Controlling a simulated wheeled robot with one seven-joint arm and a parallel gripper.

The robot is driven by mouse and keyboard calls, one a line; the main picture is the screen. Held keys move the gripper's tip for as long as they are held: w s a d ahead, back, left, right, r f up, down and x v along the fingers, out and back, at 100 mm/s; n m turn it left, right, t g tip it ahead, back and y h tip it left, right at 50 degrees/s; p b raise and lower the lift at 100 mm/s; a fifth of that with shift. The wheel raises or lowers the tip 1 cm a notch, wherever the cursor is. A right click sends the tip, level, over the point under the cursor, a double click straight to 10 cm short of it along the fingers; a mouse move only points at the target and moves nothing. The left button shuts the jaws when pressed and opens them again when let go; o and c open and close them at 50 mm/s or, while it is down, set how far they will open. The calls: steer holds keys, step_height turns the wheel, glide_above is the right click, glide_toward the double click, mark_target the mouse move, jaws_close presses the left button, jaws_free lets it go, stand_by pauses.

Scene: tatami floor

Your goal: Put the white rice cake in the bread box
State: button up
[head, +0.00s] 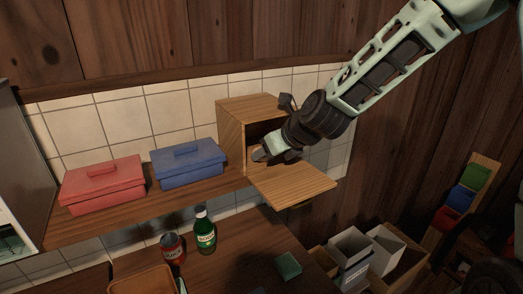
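The wooden bread box (231,137) stands at the right end of the wall shelf. Its front door (298,186) is folded down and lies open, roughly level. My gripper (262,154) is at the box's opening, just above the inner edge of the open door. A small pale shape shows at the fingertips. I cannot tell whether it is the finger ends or the white rice cake. The rice cake is not clearly seen anywhere else. My arm hides the right part of the box and much of its dark inside.
A red box (101,187) and a blue box (188,166) stand on the shelf (140,214) left of the bread box. Below are a green bottle (204,236), a red can (172,247) and a wooden tray (143,281) on the counter. White containers (351,247) stand lower right.

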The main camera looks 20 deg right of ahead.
steer(key=shift+w+a+f, duration=0.1)
steer(key=shift+w+f, duration=0.15)
steer(key=shift+s, duration=0.15)
steer(key=shift+f, duration=0.15)
steer(key=o, duration=1)
steer(key=shift+r, duration=0.3)
steer(key=p+v, duration=0.3)
steer(key=v, duration=0.6)
steer(key=shift+s+r, duration=0.2)
steer(key=shift+r, duration=0.05)
steer(key=shift+p+v, duration=0.7)
steer(key=shift+v, duration=0.4)
